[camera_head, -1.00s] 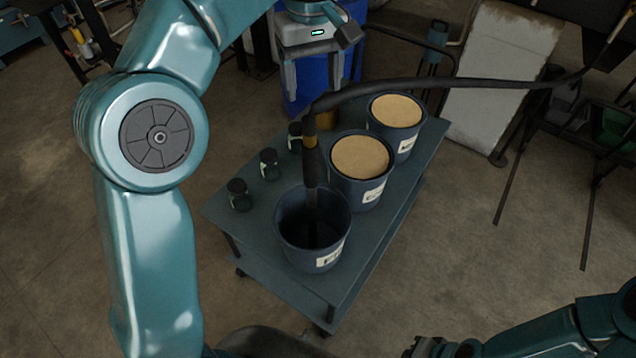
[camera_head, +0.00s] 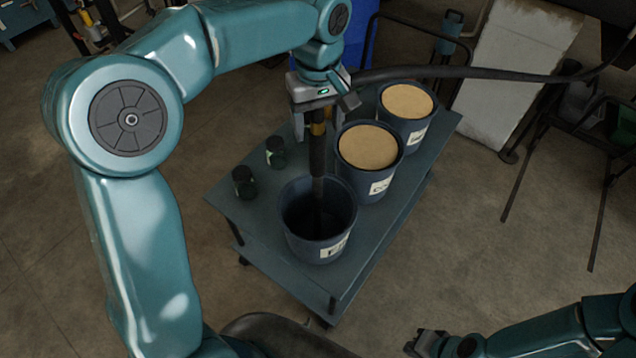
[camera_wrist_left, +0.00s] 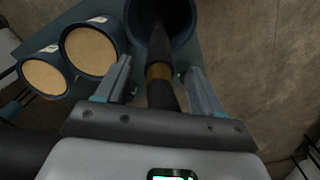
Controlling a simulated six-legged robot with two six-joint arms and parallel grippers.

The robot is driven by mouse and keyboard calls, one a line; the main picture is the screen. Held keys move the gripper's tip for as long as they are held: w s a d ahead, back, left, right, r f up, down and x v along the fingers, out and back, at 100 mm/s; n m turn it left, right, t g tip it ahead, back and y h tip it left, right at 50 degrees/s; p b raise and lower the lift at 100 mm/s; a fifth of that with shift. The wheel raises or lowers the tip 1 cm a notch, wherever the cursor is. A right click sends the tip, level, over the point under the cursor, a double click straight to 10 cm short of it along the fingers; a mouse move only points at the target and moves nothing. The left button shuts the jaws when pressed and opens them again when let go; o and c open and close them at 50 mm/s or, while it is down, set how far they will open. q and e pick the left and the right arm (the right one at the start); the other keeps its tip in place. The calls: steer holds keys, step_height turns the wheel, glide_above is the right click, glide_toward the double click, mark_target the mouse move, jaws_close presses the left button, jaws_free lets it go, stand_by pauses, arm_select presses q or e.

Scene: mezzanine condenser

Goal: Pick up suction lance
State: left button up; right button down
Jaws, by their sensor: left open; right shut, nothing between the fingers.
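The suction lance (camera_head: 318,160) is a dark upright tube with a brass-coloured band, standing in the open dark blue bucket (camera_head: 290,225) at the near end of the cart. A black hose runs from its top to the right. My left gripper (camera_head: 325,122) is open at the lance's upper part. In the left wrist view the lance (camera_wrist_left: 160,92) passes between the open fingers (camera_wrist_left: 158,85), with a gap on each side. The lance's lower end is inside the bucket. My right gripper (camera_head: 425,343) is shut and empty at the bottom right, away from the cart.
Two buckets filled with tan material (camera_head: 368,147) (camera_head: 407,101) stand behind the open one on the blue-grey cart (camera_head: 262,235). Small dark jars (camera_head: 244,182) stand at the cart's left. The black hose (camera_head: 470,72) crosses to the right. A pale panel (camera_head: 520,65) stands at back right.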

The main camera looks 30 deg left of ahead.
arm_select(q)
step_height(320, 180, down, 3)
steer(key=shift+w+a+r, duration=0.1)
steer(key=shift+a+r, duration=0.05)
jaws_close()
steer(key=shift+r, duration=0.1)
